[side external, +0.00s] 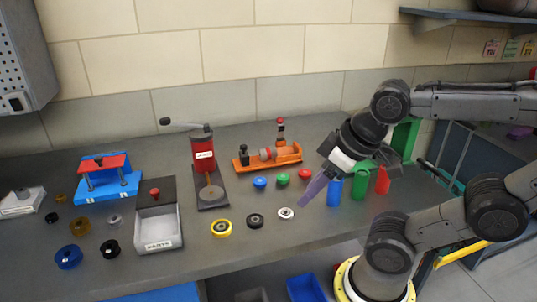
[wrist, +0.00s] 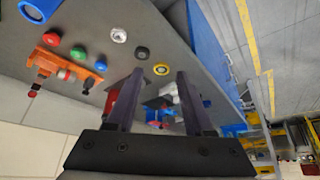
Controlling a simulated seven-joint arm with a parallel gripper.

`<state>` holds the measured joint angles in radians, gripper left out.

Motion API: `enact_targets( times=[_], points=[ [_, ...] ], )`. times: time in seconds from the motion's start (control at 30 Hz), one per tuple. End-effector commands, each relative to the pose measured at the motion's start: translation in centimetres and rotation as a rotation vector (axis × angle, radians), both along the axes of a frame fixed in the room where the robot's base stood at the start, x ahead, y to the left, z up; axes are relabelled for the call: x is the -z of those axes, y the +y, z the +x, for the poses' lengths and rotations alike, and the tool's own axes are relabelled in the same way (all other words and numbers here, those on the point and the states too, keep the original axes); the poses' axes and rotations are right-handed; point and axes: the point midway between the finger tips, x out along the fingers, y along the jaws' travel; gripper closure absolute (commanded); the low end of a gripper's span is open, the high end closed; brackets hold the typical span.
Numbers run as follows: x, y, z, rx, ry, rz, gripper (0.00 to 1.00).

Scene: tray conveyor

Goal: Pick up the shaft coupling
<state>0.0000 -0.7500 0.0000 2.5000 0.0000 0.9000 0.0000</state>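No label marks the shaft coupling, and I cannot tell for certain which part it is. Three round parts lie in a row at the bench front: a silver ring (side external: 286,213), a black ring (side external: 255,220) and a yellow ring with a dark centre (side external: 221,228). The wrist view also shows the silver ring (wrist: 118,35), black ring (wrist: 142,53) and yellow ring (wrist: 161,69). My gripper (side external: 304,202) points down above the bench, just right of the silver ring. In the wrist view my gripper (wrist: 160,73) is open with nothing between its fingers.
Blue (side external: 334,189), green (side external: 359,185) and red (side external: 383,180) cylinders stand close right of my gripper. Three coloured knobs, an orange fixture (side external: 268,158) and a red hand press (side external: 204,160) stand behind. A grey bin (side external: 159,233) is left.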

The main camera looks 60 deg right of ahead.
Motion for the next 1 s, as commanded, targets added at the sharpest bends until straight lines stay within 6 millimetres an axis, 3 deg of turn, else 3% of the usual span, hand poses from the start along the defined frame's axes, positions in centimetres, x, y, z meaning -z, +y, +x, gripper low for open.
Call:
enact_targets(
  times=[0.03,0.23,0.57,0.67,0.77,0.9,1.0],
  points=[
    [0.0,0.0,0.0,0.0,0.0,0.0,0.37],
    [0.0,0.0,0.0,0.0,0.0,0.0,0.01],
    [-0.1,-0.1,0.1,0.035,-0.005,0.014,0.0],
    [-2.7,-0.6,1.8,0.091,-0.065,0.02,0.0],
    [-5.2,-1.8,4.8,0.169,-0.092,0.018,0.0],
    [-8.0,-4.7,10.3,0.312,-0.104,0.005,0.0],
    [-8.8,-7.7,14.5,0.417,-0.096,-0.008,0.0]
  ],
)
